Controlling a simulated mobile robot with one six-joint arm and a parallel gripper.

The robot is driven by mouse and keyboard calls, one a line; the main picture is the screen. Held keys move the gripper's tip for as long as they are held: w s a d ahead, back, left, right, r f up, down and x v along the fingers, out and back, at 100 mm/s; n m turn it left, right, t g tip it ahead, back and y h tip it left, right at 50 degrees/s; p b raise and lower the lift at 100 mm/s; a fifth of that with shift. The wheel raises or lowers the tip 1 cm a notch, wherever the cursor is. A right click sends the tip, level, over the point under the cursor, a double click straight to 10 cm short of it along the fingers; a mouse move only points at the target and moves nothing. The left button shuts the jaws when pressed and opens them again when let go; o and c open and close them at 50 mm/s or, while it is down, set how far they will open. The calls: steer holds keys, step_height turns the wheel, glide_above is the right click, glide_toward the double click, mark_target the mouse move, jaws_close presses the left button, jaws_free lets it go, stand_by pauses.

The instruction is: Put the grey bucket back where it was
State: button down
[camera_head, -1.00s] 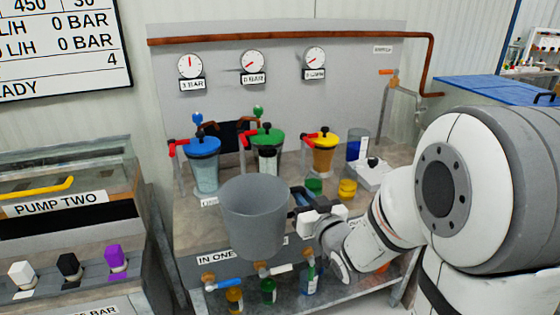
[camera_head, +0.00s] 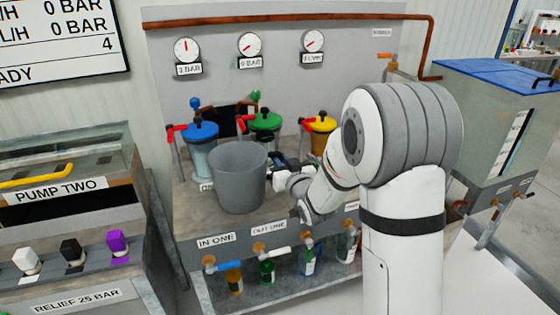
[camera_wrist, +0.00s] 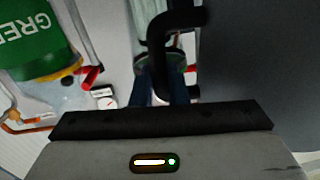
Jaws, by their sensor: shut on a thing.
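The grey bucket (camera_head: 240,180) is upright in front of the blue- and green-lidded vessels, over the front part of the bench. I cannot tell whether its base touches the bench top. My gripper (camera_head: 277,168) is at the bucket's right side, shut on it. In the wrist view my fingers (camera_wrist: 160,92) close at a black curved handle (camera_wrist: 165,45), and a large dark grey surface, likely the bucket wall, fills the right (camera_wrist: 260,55). The bucket hides part of the bench and the lower blue-lidded vessel.
The blue-lidded (camera_head: 201,135), green-lidded (camera_head: 264,122) and yellow-lidded (camera_head: 322,125) vessels stand close behind, with red valve handles. Taps and bottles (camera_head: 267,271) are below the bench's front edge.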

steer(key=shift+f, duration=0.1)
steer(key=c, duration=1.4)
jaws_free()
